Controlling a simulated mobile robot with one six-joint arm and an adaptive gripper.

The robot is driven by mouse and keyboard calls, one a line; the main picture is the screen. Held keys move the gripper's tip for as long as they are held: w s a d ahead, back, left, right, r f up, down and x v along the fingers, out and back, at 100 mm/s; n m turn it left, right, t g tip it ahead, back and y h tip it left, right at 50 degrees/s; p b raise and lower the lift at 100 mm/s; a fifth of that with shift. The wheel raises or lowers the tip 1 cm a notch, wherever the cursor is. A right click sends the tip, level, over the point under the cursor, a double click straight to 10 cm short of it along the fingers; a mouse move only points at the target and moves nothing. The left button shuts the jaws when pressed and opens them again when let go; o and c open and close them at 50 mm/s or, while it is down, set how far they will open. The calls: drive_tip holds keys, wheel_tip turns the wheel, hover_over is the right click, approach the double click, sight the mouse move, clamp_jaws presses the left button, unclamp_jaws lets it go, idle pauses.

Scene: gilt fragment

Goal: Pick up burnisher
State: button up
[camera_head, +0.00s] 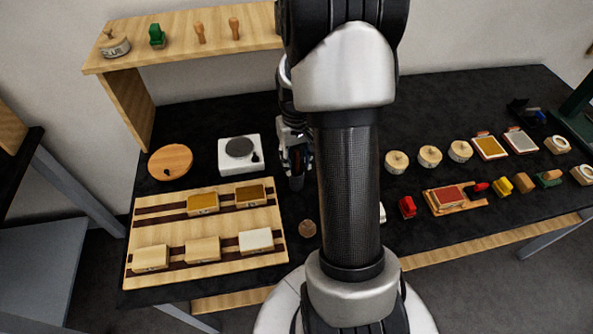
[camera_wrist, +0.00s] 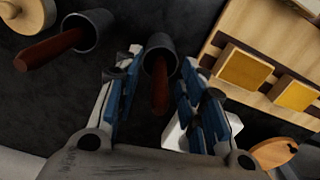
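Two dark round cups with reddish-brown handles rising from them show in the wrist view. I cannot tell for certain which handle belongs to the burnisher. One handle (camera_wrist: 160,92) points towards the camera between my gripper's fingers, with its dark cup (camera_wrist: 160,48) just beyond. The other handle (camera_wrist: 48,49) leans out of its cup (camera_wrist: 94,28) to the left. My gripper (camera_wrist: 156,100) is open, its blue-padded fingers on either side of the nearer handle, with visible gaps. In the head view my gripper (camera_head: 297,160) points down beside the white scale, and my arm hides much around it.
A wooden tray (camera_head: 128,262) with several blocks lies front left. The white scale (camera_head: 226,163) and a wooden disc (camera_head: 170,161) stand behind it. A small round wooden piece (camera_head: 307,228) is near the front edge. Several pots, pads and stamps fill the right side.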

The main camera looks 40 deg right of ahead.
drive_tip(key=shift+r, duration=0.1)
clamp_jaws()
idle(0.3)
